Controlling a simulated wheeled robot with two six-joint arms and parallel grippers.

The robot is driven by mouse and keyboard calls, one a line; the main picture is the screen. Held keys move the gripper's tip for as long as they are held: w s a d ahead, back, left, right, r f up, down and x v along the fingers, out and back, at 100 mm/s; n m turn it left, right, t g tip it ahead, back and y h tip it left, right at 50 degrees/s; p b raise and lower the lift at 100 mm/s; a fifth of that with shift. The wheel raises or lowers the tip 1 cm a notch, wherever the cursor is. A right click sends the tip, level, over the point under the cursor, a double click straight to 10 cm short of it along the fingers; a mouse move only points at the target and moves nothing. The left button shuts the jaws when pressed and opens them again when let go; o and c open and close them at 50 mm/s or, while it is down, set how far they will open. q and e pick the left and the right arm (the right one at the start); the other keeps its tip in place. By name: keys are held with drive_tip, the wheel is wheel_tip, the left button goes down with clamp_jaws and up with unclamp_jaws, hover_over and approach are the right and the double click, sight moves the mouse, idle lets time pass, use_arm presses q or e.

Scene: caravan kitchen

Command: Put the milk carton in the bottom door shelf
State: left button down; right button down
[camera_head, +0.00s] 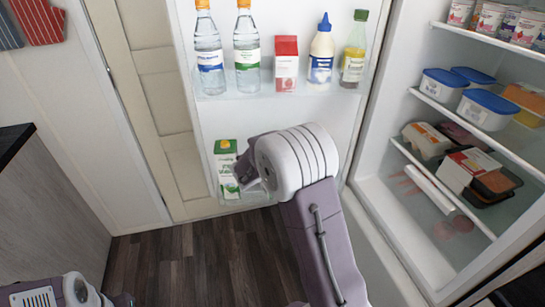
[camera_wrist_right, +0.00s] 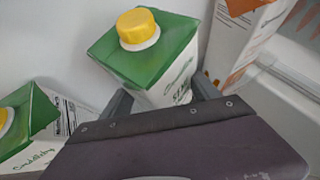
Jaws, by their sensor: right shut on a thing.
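A green-and-white milk carton (camera_wrist_right: 160,58) with a yellow cap is between the fingers of my right gripper (camera_wrist_right: 160,100) in the wrist view. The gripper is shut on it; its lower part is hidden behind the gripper. In the head view my right gripper (camera_head: 245,172) is at the bottom door shelf (camera_head: 248,200), beside a green-and-white carton (camera_head: 226,172). I cannot tell whether this is the held one. A second green-topped carton (camera_wrist_right: 28,125) is at left in the wrist view. My left gripper (camera_head: 123,299) barely shows at the lower left; its fingers are out of sight.
An orange-and-white carton (camera_wrist_right: 238,45) is close to the right of the held one. The upper door shelf (camera_head: 215,96) holds bottles and a red carton (camera_head: 286,65). The open fridge (camera_head: 440,235) at right holds tubs and packs. My right arm hides much of the bottom shelf.

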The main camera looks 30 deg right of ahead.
drive_tip(key=shift+w+d+f, duration=0.15)
drive_tip(key=shift+w+f, duration=0.1)
drive_tip(key=shift+f, duration=0.2)
drive_tip(key=shift+f, duration=0.2)
drive_tip(key=shift+c, duration=0.9)
unclamp_jaws()
drive_tip(key=shift+s, duration=0.15)
